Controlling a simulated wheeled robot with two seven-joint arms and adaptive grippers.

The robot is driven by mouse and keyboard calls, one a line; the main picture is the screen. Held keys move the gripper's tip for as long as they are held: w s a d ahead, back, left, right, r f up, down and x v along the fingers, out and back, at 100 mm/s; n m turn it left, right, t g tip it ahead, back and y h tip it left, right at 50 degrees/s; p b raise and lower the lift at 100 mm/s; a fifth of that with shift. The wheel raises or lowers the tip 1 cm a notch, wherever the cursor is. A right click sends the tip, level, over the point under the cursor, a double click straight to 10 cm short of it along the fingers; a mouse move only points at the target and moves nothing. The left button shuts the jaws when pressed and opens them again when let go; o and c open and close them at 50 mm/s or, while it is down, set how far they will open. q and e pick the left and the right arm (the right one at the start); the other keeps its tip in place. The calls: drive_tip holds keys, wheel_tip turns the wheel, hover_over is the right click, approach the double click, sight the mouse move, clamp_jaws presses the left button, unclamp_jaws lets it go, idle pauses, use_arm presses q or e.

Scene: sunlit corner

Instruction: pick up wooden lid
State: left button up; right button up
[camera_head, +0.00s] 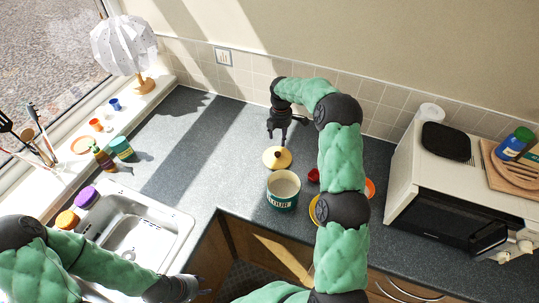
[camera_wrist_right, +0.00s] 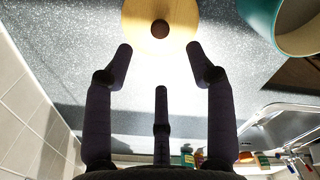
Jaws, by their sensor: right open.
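The wooden lid (camera_head: 277,158) is a round, pale disc with a small dark knob. It lies on the grey worktop behind the green flour tin (camera_head: 283,190), which stands open. In the right wrist view the lid (camera_wrist_right: 160,22) is at the top, just beyond the fingertips, with its brown knob facing the camera. My right gripper (camera_head: 280,136) is open and empty, directly behind and above the lid. Its fingers (camera_wrist_right: 160,62) are spread and apart from the lid. My left gripper (camera_head: 180,289) is at the bottom over the sink's front edge; its fingers are not clear.
A small red cup (camera_head: 314,175) and an orange plate (camera_head: 370,187) are near my right arm. A white toaster oven (camera_head: 440,185) stands at the right. A sink (camera_head: 140,235) is at the left. The worktop left of the lid is clear.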

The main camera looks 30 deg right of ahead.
hover_over(278, 153)
drive_tip(key=shift+n, duration=0.4)
wheel_tip(278, 153, down, 5)
drive_tip(key=shift+s+r, duration=0.15)
drive_tip(key=shift+r, duration=0.05)
drive_tip(key=shift+a+f+p, duration=0.1)
drive_tip(key=shift+f+p, duration=0.4)
drive_tip(key=shift+f, duration=2.6)
clamp_jaws()
